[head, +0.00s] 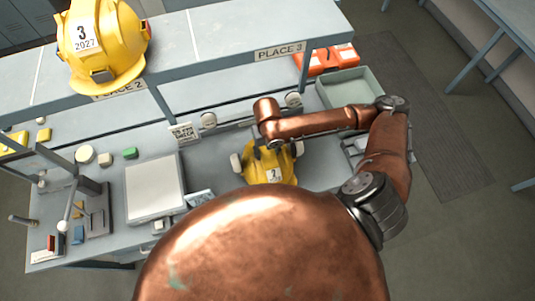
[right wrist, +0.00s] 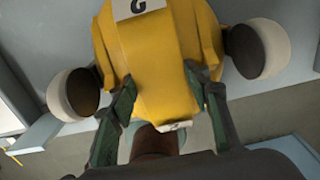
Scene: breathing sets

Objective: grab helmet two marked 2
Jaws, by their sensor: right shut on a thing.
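A yellow helmet (head: 262,172) with ear muffs is at the workbench, below the shelf. Its white label is small and looks like a 2, but I cannot read it surely. My right gripper (head: 268,147) is at this helmet, mostly hidden behind its own arm. In the right wrist view, the fingers of my right gripper (right wrist: 163,115) are shut on the yellow helmet (right wrist: 158,65), one on each side of its raised middle. A white label with a partly cut-off mark shows there. My left gripper is not in view.
Another yellow helmet (head: 118,45), marked 3 and 2027, sits on the upper shelf above the PLACE 2 sign. The PLACE 3 shelf section (head: 255,25) is bare. Orange cases (head: 325,60) and a grey-green tray (head: 347,88) are at the right. A pale flat box (head: 154,188) lies on the bench.

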